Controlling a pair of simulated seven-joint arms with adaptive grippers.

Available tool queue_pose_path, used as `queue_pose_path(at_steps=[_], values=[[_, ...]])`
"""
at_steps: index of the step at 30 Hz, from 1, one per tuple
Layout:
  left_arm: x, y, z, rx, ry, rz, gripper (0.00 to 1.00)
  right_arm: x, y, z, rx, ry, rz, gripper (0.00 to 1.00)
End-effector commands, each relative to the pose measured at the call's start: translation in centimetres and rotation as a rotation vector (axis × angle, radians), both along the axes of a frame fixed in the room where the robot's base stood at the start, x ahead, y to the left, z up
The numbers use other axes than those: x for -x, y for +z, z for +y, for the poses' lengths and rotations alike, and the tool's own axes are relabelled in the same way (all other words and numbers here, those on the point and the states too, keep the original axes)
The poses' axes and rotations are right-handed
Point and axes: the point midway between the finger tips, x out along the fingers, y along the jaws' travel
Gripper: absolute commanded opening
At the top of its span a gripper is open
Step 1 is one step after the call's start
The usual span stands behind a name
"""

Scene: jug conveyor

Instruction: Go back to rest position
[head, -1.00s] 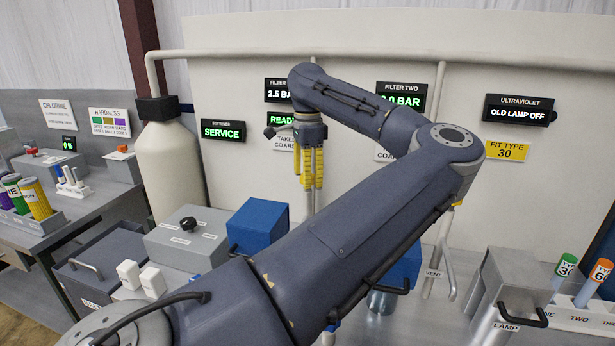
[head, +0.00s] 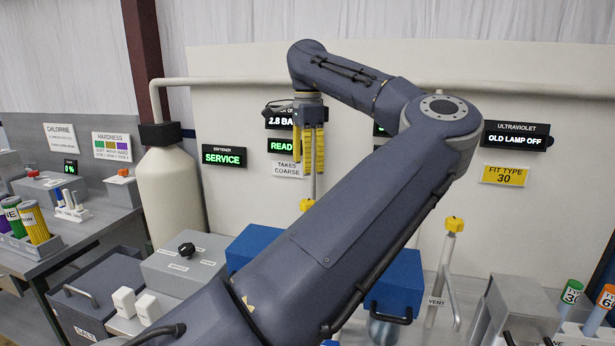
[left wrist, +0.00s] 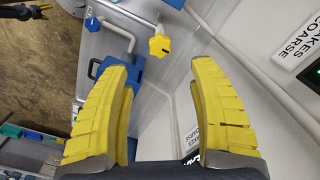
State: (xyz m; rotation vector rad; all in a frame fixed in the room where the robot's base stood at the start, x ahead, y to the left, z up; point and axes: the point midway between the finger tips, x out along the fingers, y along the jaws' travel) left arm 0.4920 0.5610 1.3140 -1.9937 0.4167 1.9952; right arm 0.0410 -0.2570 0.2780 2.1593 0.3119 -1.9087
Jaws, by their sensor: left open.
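My left gripper (head: 310,150) has yellow fingers that point down in front of the white back panel, between the service display and the ultraviolet display. In the left wrist view its two fingers (left wrist: 160,110) stand wide apart with nothing between them. My left arm crosses the middle of the head view and hides part of the filter displays and the bench. At the top left of the left wrist view there is a dark gripper shape with yellow tips (left wrist: 30,12), probably my right gripper; it is too small to tell open from shut. My right gripper does not show in the head view.
A yellow valve knob (left wrist: 160,45) on a pipe is near the left fingertips in the left wrist view. A white softener tank (head: 168,180) stands left. Blue filter housings (head: 398,280) stand under the arm. A tube rack and lamp box (head: 520,305) are at the right.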

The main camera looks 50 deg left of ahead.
Motion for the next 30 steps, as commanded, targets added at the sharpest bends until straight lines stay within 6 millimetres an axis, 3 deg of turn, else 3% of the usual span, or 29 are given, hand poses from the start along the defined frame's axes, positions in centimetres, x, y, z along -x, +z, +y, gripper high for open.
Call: queue_pose_path(at_steps=[6,22,26,30], values=[[0.0,0.9,0.0,0.000,0.000,-0.001,0.61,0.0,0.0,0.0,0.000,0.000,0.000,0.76],[0.7,0.8,0.8,-0.011,0.003,0.013,0.61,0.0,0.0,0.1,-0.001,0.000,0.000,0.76],[3.6,0.3,3.8,-0.056,0.009,0.071,0.61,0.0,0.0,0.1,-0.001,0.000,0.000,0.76],[9.6,0.0,9.2,-0.145,0.017,0.196,0.61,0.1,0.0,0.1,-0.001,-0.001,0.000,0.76]])
